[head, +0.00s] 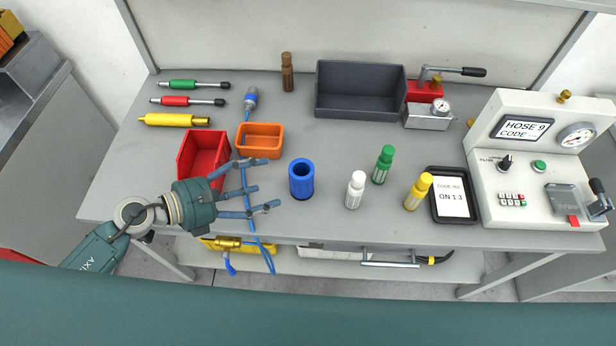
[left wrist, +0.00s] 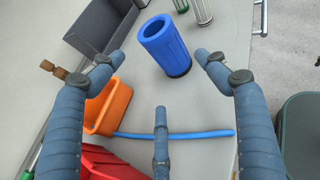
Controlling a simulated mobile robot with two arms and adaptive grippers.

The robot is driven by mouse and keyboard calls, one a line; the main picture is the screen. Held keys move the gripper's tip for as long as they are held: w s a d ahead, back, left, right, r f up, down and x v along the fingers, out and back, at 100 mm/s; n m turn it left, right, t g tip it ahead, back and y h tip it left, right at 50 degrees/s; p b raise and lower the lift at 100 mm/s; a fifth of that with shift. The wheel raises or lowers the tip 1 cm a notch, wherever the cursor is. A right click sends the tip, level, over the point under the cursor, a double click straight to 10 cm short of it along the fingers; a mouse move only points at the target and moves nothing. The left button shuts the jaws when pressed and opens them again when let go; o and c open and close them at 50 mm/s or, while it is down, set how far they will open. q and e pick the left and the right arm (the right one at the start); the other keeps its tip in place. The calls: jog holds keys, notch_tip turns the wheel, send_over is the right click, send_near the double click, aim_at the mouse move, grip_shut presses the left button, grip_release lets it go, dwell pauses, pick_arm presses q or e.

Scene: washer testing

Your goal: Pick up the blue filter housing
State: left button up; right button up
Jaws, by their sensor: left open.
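The blue filter housing (head: 302,180) is a hollow blue cylinder standing upright on the bench, right of my left gripper. In the left wrist view the blue filter housing (left wrist: 166,46) stands ahead, beyond the fingertips. My left gripper (head: 266,184) is open and empty, its fingers pointing right toward the housing with a small gap between. In the left wrist view the spread fingers of the left gripper (left wrist: 160,75) show nothing between them but bench and a blue hose. My right gripper is not in view.
An orange bin (head: 260,139) and a red bin (head: 203,158) sit beside my left gripper. A dark grey tray (head: 360,112) lies behind. The bench's front edge is close.

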aim_at(294, 175)
pick_arm(q)
jog(key=x, duration=0.1)
jog(key=p+x, duration=0.1)
jog(key=x, duration=0.1)
jog(key=shift+w+d+r, duration=0.1)
jog(key=shift+w+d, duration=0.15)
jog(key=shift+d, duration=0.1)
jog(key=shift+w+d, duration=0.15)
jog(key=shift+d, duration=0.1)
jog(key=shift+w+d+p, duration=0.2)
jog(key=shift+d+p, duration=0.1)
jog(key=shift+p, duration=0.05)
jog(key=p+x, duration=0.1)
jog(key=x, duration=0.3)
jog(key=shift+d+f+p, duration=0.25)
jog(key=shift+d+p, duration=0.05)
jog(key=shift+p, duration=0.05)
jog(key=shift+a, duration=0.1)
jog(key=c, duration=1.3)
jog(key=shift+r, duration=0.15)
jog(key=shift+c, duration=0.9)
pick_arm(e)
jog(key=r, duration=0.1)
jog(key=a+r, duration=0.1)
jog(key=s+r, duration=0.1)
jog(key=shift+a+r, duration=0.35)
